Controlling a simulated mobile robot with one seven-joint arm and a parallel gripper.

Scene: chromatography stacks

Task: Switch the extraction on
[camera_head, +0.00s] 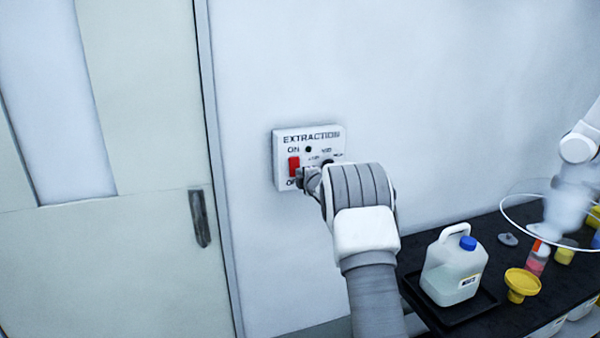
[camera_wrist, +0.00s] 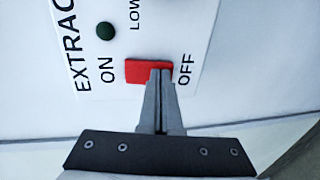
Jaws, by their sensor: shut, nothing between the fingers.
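The white extraction panel (camera_head: 311,137) is fixed to the wall, marked EXTRACTION, with ON above and OFF below a red rocker switch (camera_head: 294,166). The switch also shows in the wrist view (camera_wrist: 140,72), between the ON and OFF labels. A dark green round lamp (camera_wrist: 105,31) sits beside ON and looks unlit. My gripper (camera_head: 303,178) is shut and empty, its tips at the OFF end of the switch. In the wrist view the fingertips (camera_wrist: 161,72) overlap that end; I cannot tell whether they touch it. My gripper hides a dark knob and labels partly in the head view.
A door with a dark handle (camera_head: 200,218) is left of the panel. At the lower right, a dark bench (camera_head: 489,228) holds a white jug (camera_head: 452,268) with a blue cap, a yellow funnel (camera_head: 521,284) and bottles. The wall around the panel is clear.

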